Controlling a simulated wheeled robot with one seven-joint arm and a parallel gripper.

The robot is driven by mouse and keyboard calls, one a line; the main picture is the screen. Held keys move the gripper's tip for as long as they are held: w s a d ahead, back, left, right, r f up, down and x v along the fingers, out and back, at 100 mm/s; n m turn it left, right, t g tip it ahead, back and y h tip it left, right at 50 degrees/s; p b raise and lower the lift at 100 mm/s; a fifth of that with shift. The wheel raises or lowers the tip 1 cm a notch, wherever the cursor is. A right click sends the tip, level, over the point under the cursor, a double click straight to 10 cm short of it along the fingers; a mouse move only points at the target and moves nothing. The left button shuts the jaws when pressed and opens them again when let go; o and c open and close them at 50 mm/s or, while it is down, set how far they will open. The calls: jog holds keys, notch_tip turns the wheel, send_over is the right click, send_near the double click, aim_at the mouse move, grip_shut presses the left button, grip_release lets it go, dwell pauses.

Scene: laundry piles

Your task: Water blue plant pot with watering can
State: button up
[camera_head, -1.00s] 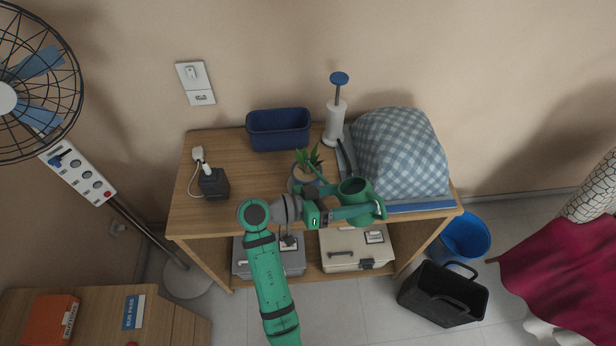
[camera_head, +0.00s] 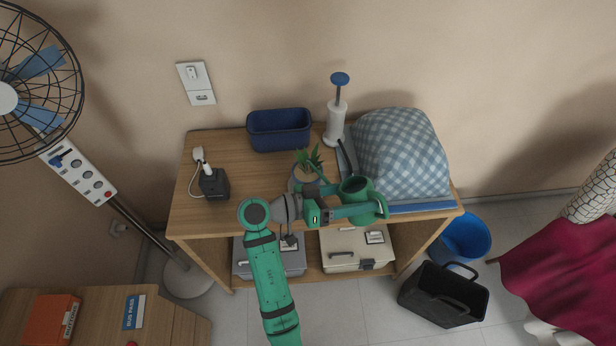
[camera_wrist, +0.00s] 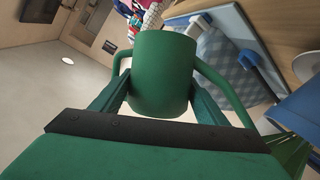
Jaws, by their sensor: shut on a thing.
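A green watering can (camera_head: 356,188) is held by my gripper (camera_head: 345,212) above the front part of the wooden table (camera_head: 240,150). In the wrist view the can (camera_wrist: 162,75) sits between the two fingers, with its handle to one side. My gripper is shut on it. A small plant (camera_head: 308,158) stands in a pot (camera_head: 303,176) on the table, just left of the can. The can's spout reaches toward the plant. The pot is partly hidden by my arm and the can; its colour looks greyish blue. I cannot see any water.
A black charger (camera_head: 213,182) is at the left. A blue bucket (camera_head: 462,238) and black basket (camera_head: 440,292) are on the floor.

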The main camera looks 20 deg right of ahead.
jog(key=shift+w, duration=0.1)
dwell(0.3)
jog(key=shift+a+r+n, duration=0.15)
jog(key=shift+r+n, duration=0.25)
jog(key=shift+r, duration=0.2)
dwell(1.0)
